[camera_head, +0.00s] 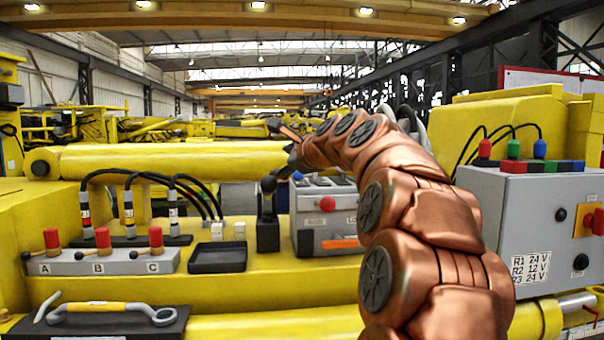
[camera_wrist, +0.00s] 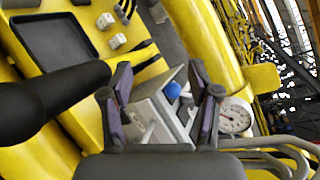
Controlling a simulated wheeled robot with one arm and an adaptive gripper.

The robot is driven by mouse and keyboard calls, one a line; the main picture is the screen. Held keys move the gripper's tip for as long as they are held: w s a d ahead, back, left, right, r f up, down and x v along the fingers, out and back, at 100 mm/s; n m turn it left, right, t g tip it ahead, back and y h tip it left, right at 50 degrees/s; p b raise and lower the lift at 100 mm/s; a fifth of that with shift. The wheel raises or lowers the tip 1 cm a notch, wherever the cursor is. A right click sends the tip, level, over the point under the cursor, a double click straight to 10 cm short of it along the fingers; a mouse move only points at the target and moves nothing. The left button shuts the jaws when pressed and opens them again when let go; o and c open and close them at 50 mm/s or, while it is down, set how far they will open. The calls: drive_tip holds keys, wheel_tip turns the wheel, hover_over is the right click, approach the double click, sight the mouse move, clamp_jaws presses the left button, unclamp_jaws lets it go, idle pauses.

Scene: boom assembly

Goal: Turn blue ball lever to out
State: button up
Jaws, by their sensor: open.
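The blue ball (camera_wrist: 172,90) of the lever sits on a grey control box (camera_head: 313,228). In the wrist view it appears between my two spread fingers, nearer the right one. I cannot tell whether a finger touches it. In the head view the blue ball (camera_head: 297,176) shows small, just below my gripper (camera_head: 288,158). My gripper (camera_wrist: 160,78) is open with nothing held, close above the box. The lever's shaft and any marking of its positions are hidden or too small to read.
A black ball-topped lever (camera_head: 268,186) stands just left of the box; a large black shape fills the wrist view's left. The box also carries a red knob (camera_head: 327,203) and orange handle (camera_head: 341,244). A black tray (camera_head: 218,258) and gauge (camera_wrist: 235,117) are nearby.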

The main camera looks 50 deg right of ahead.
sight(299, 176)
drive_tip(key=s+d+f+m+h, duration=0.1)
drive_tip(key=s+d+f+m, duration=0.2)
drive_tip(key=d, duration=0.4)
drive_tip(key=shift+g, duration=0.4)
drive_tip(key=shift+p+x, duration=1.3)
drive_tip(key=shift+x, duration=2.6)
drive_tip(key=shift+w+a+r, duration=0.1)
drive_tip(key=shift+c, duration=0.3)
clamp_jaws()
